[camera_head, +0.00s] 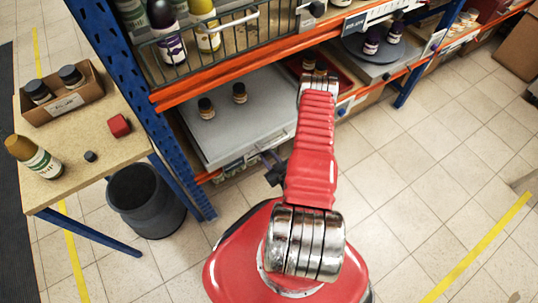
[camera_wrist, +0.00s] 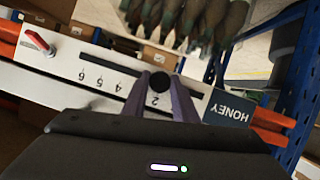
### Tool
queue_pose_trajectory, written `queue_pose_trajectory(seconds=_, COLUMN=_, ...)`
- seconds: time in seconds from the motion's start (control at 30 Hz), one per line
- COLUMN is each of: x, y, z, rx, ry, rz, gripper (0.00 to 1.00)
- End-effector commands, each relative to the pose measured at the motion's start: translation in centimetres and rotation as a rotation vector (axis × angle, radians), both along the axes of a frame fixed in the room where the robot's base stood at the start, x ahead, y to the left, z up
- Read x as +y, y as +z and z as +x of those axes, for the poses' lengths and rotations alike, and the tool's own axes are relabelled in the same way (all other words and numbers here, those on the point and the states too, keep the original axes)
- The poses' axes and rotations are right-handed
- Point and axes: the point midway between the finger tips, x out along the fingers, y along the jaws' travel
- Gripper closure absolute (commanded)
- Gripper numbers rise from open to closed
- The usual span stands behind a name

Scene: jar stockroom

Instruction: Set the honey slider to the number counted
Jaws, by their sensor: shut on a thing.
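In the wrist view the honey slider (camera_wrist: 108,75) is a pale panel with a dark slot and a row of numbers, seen upside down. The blue HONEY label (camera_wrist: 231,108) is at its right end. The round black knob (camera_wrist: 160,82) stands between my fingers, in line with the number 2. The numbers 4, 5 and 6 show to the left; my left finger covers the place between 4 and 2. My gripper (camera_wrist: 159,88) is shut on the knob. I cannot make out the gripper clearly in the head view.
A red lever (camera_wrist: 38,42) sits left of the slider. Several blurred jars (camera_wrist: 190,15) are above it. In the head view, two small jars stand on a grey tray (camera_head: 255,128) under the orange shelf. A side table (camera_head: 85,180) and dark bin (camera_head: 146,200) are at left.

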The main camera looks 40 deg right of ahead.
Motion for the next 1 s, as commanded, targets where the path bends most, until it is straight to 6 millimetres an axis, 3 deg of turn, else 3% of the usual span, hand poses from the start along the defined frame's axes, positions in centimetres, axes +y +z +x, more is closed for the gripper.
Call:
queue_pose_trajectory(seconds=0.4, x=-0.16, y=0.08, z=-0.23, rx=-0.002, ry=-0.013, rz=-0.005, gripper=1.00)
queue_pose_trajectory(seconds=0.43, x=-0.18, y=0.08, z=-0.24, rx=-0.002, ry=-0.013, rz=-0.005, gripper=0.72)
queue_pose_trajectory(seconds=0.67, x=-0.23, y=0.05, z=-0.38, rx=-0.001, ry=-0.017, rz=-0.003, gripper=0.56)
queue_pose_trajectory(seconds=1.0, x=-0.24, y=0.10, z=-0.66, rx=0.000, ry=-0.020, rz=-0.002, gripper=0.55)
